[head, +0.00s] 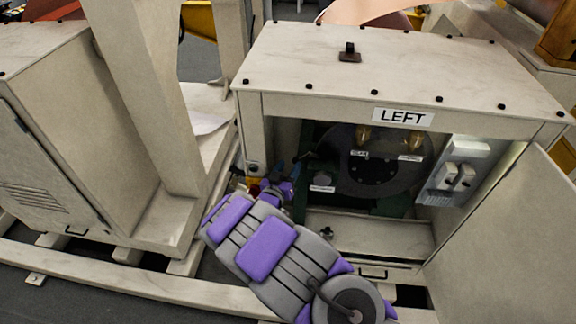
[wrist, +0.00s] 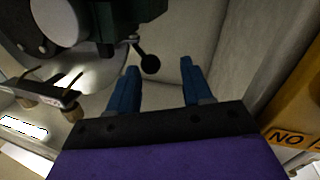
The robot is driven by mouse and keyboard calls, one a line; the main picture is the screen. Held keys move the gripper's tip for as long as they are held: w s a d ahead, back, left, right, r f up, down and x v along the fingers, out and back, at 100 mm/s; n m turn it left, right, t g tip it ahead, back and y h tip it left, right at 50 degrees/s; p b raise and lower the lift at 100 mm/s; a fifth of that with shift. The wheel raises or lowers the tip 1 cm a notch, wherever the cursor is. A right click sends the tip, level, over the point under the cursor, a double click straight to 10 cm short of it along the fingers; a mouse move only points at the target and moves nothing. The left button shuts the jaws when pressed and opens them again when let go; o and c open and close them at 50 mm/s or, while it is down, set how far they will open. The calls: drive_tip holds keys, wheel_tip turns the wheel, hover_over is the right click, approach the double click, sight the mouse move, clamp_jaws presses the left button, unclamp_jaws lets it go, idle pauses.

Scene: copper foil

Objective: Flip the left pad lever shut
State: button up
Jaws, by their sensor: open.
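The cabinet labelled LEFT (head: 402,117) stands open in the head view. Inside it is a dark disc (head: 372,165) with small white labels. In the wrist view, a short dark lever with a round black knob (wrist: 149,64) sticks out from a dark green block (wrist: 130,18); I take it for the pad lever. My gripper (wrist: 158,66) is open, its two blue fingers apart. The knob appears between the fingertips, closer to the left one; I cannot tell its depth or any contact. In the head view, my gripper reaches into the cabinet's left side, and the lever cannot be made out.
A pale switch box (head: 455,172) is on the right inner wall. The open door (head: 510,235) stands at the right. A yellow strip marked NO (wrist: 287,137) is near the gripper's right side.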

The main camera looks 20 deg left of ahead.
drive_tip(key=r, duration=0.1)
drive_tip(key=w+r, duration=0.1)
drive_tip(key=d+r+m, duration=0.1)
drive_tip(key=shift+w+r+t, duration=0.15)
drive_tip(key=shift+w+t, duration=0.15)
drive_tip(key=shift+w, duration=0.05)
drive_tip(key=shift+c, duration=1)
drive_tip(key=shift+a+r, duration=0.1)
drive_tip(key=shift+a, duration=0.1)
drive_tip(key=c, duration=0.5)
clamp_jaws()
drive_tip(key=o, duration=0.7)
unclamp_jaws()
drive_tip(key=shift+a+r, duration=0.1)
drive_tip(key=shift+r, duration=0.05)
drive_tip(key=shift+s, duration=0.1)
drive_tip(key=s+f+n+p, duration=0.1)
drive_tip(key=s+f+p, duration=0.2)
drive_tip(key=s, duration=1.5)
drive_tip(key=shift+s+a+f, duration=0.25)
drive_tip(key=shift+s+a, duration=0.05)
drive_tip(key=shift+s, duration=0.1)
